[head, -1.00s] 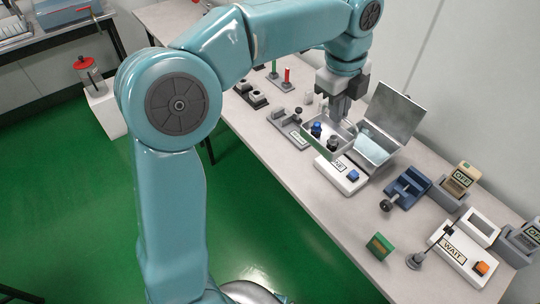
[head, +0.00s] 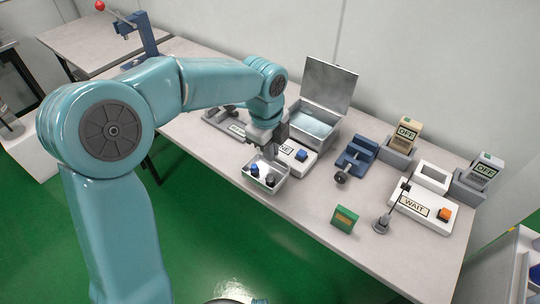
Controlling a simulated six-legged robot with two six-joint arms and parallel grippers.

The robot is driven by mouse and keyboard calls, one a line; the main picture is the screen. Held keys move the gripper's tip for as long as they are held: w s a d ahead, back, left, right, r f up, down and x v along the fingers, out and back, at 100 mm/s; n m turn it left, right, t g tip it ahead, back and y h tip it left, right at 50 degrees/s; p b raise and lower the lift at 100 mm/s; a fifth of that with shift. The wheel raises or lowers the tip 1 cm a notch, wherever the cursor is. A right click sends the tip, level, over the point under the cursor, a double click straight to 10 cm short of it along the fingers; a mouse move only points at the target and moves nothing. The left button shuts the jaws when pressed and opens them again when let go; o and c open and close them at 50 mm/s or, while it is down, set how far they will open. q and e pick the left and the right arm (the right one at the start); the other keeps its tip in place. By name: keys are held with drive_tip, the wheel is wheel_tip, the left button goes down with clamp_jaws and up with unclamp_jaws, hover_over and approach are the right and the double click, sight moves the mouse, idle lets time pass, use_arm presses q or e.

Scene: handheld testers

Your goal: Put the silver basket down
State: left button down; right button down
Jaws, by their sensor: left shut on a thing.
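The silver basket (head: 281,184) is a small open metal tray with a blue-topped piece (head: 254,170) and a dark piece (head: 269,180) in it. It is near the front edge of the table, in front of the white box with a blue button (head: 301,156). My left gripper (head: 270,152) points down and is shut on the basket at its far side. The fingertips are partly hidden. I cannot tell whether the basket's underside touches the table. My right gripper is not in view.
An open silver case (head: 316,124) stands behind the basket. A blue vise (head: 356,158), a green block (head: 344,218), a small joystick (head: 382,222) and a white WAIT box (head: 423,207) stand to the right. Bare tabletop (head: 300,207) lies right of the basket.

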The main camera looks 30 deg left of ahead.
sight(267, 170)
use_arm(q)
wheel_tip(267, 170, down, 2)
drive_tip(key=shift+r, duration=0.1)
drive_tip(key=c, duration=1.3)
unclamp_jaws()
drive_tip(key=shift+o, duration=0.2)
wheel_tip(267, 170, up, 12)
drive_tip(key=s+p, duration=0.1)
drive_tip(key=p, duration=0.1)
drive_tip(key=shift+p, duration=0.3)
drive_tip(key=shift+s+a, duration=0.1)
drive_tip(key=shift+s, duration=0.05)
